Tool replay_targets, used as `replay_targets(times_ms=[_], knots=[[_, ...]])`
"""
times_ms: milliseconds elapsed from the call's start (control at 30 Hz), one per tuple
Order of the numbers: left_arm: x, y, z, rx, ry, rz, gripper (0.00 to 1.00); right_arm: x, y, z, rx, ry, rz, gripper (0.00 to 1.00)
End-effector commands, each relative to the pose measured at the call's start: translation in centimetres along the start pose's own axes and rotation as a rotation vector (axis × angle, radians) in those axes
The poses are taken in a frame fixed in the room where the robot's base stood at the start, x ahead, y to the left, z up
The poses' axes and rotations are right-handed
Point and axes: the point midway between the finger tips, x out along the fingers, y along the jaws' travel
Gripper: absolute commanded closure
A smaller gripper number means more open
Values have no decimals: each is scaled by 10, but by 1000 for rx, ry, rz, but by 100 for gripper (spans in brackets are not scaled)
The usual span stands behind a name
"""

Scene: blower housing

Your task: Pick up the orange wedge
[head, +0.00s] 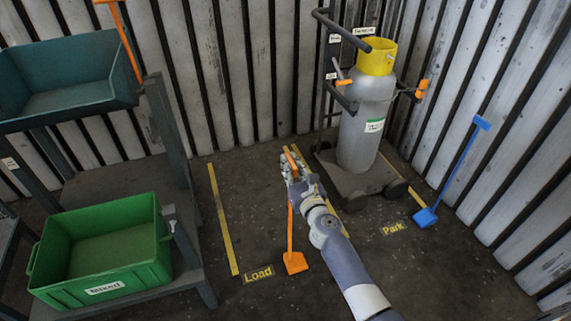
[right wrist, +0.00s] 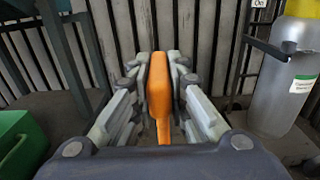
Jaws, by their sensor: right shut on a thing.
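The orange wedge (head: 295,262) has a long thin upright handle and shows in the head view near the "Load" label. My right gripper (head: 293,172) is shut on the upper part of its handle. In the right wrist view the orange handle grip (right wrist: 160,85) stands between the two fingers of the right gripper (right wrist: 160,75), with pads against both sides. I cannot tell whether the wedge's foot touches the floor. My left gripper is not in view.
A grey cylinder (head: 364,130) with a yellow collar stands on a wheeled cart (head: 365,187). A blue wedge (head: 425,217) with a long handle stands at right, near "Park". A green bin (head: 100,252) and a teal bin (head: 70,92) are on a rack at left. Corrugated walls enclose the floor.

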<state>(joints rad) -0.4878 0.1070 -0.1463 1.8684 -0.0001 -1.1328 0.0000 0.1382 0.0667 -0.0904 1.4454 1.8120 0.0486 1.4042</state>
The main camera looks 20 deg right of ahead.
Motion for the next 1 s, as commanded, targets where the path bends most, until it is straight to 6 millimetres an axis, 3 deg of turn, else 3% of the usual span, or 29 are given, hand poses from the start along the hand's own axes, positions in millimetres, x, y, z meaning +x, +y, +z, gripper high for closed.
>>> replay_targets(times_ms=[267, 400, 700, 1000], knots=[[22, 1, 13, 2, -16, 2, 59, -19, -34, 8, -1, -4, 0, 100], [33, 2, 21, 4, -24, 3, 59, -35, -61, 11, -1, -4, 0, 100], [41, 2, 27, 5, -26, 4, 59, -64, -111, 14, 2, -4, 1, 100], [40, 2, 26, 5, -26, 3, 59, -71, -125, 16, 3, -5, 2, 100]])
